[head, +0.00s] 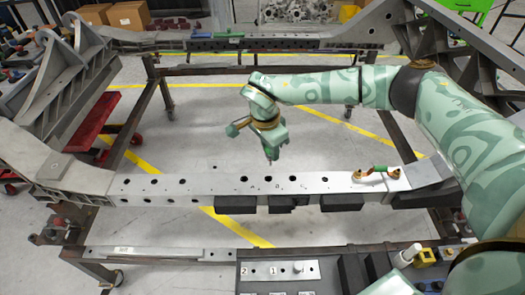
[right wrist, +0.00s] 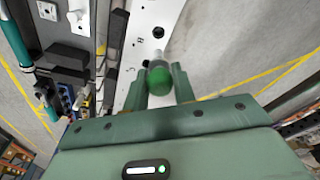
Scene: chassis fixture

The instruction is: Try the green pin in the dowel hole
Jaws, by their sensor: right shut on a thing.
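My right gripper (head: 271,157) hangs pointing down above the far edge of the pale chassis beam (head: 222,186). In the right wrist view the gripper (right wrist: 160,88) is shut on the green pin (right wrist: 160,77), whose rounded green end faces the camera. In the head view I cannot make out the pin. The beam has several dark holes, one of them a hole (head: 244,179) near its middle. In the right wrist view a dark hole (right wrist: 158,32) shows just beyond the pin, apart from it. My left gripper is out of view.
A green-handled part with brass-coloured ends (head: 377,171) sits on the beam's right end. Dark blocks (head: 236,204) hang along its near side. A numbered plate (head: 279,270) lies at the front. Open floor shows behind the beam.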

